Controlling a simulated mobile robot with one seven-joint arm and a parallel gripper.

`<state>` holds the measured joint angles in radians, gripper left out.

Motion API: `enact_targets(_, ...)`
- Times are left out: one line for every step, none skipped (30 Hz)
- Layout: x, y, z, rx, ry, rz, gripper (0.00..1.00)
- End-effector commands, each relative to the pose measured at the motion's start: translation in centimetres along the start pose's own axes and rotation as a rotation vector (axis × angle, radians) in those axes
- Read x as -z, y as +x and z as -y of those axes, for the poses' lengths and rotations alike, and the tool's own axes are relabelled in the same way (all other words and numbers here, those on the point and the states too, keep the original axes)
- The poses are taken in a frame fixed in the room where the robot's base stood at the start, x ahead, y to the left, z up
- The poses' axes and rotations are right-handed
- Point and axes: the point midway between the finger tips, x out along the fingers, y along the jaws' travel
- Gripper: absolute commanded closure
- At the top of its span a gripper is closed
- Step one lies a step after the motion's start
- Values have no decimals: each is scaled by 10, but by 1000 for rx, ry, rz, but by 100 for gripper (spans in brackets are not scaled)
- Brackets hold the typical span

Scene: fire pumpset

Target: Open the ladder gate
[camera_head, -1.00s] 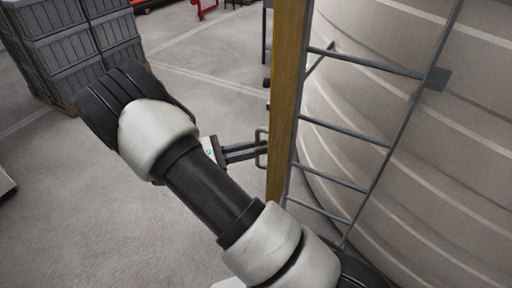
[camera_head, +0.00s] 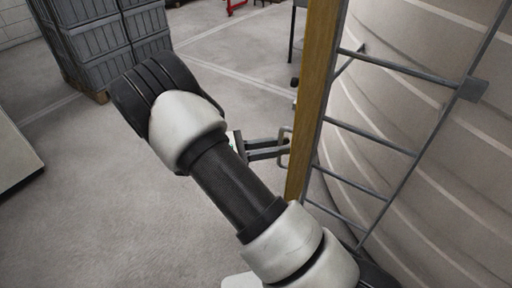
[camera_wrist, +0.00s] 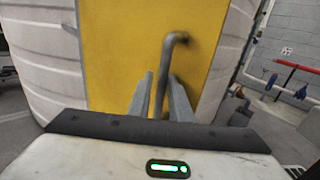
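The ladder gate (camera_wrist: 110,50) is a yellow panel that fills the middle of the wrist view. In the head view the gate (camera_head: 316,95) shows nearly edge-on as a tall yellow-brown strip beside the ladder (camera_head: 385,150). Its handle (camera_wrist: 167,60) is a bent grey metal bar; it also shows in the head view (camera_head: 285,148). My gripper (camera_wrist: 161,85) has one finger on each side of the handle's upright bar, with little or no gap, and appears shut on it. My gripper also reaches the handle in the head view (camera_head: 270,148). The handle's lower end is hidden.
A large ribbed pale tank (camera_head: 440,190) stands behind the ladder. Stacked grey crates (camera_head: 115,45) stand at the upper left, and a pale cabinet (camera_head: 12,155) at the left edge. Red and blue pipes (camera_wrist: 293,78) are at the right of the wrist view. Floor between is clear.

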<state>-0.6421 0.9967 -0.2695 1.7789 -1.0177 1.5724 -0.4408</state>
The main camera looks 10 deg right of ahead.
Motion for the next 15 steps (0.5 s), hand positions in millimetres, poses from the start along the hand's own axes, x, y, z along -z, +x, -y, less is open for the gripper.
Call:
enact_targets(0,-2,0,-1,0,0,82)
enact_targets(0,-3,0,-1,0,0,82)
enact_targets(0,-7,0,-2,0,0,82)
enact_targets(1,-10,-1,-3,0,0,82)
enact_targets(1,-14,-1,-3,0,-1,82)
enact_targets(1,-20,-1,-4,0,-1,82)
enact_targets(1,-26,0,-4,0,-1,82)
enact_targets(1,-33,0,-4,1,-2,82)
enact_targets(1,-42,-1,-5,2,-1,82)
enact_targets(1,-49,-1,-5,2,-1,82)
enact_targets(1,-57,-1,-5,1,-2,82)
enact_targets(1,-67,-1,-5,2,-2,82)
enact_targets(2,-74,-1,-5,2,-2,82)
enact_targets(2,-82,-1,-4,2,-1,82)
enact_targets(2,-92,0,-4,1,-2,82)
